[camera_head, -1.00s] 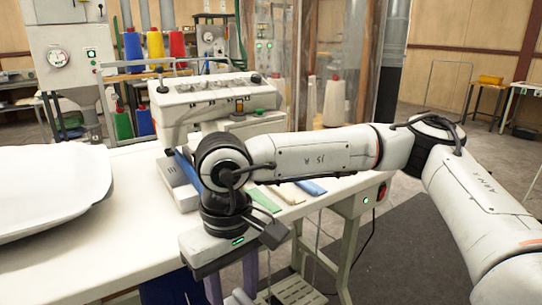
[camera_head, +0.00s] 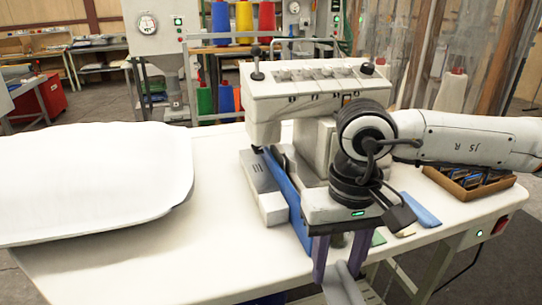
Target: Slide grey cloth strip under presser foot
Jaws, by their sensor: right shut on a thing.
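My right gripper (camera_head: 339,268) comes in from the right and points down at the table's front edge, just in front of the sewing machine. Its purple fingers are shut on the grey cloth strip (camera_head: 346,288), which hangs low between them at the bottom of the picture. The white sewing machine (camera_head: 320,100) stands behind the gripper. Its presser foot is hidden behind my wrist, so I cannot tell how the strip lies to it. A long blue piece (camera_head: 288,193) runs along the machine's left side. My left gripper is not in view.
Green (camera_head: 378,238), tan (camera_head: 406,233) and blue (camera_head: 421,211) strips lie right of my gripper. A brown box (camera_head: 465,189) stands at the right. The front middle is clear.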

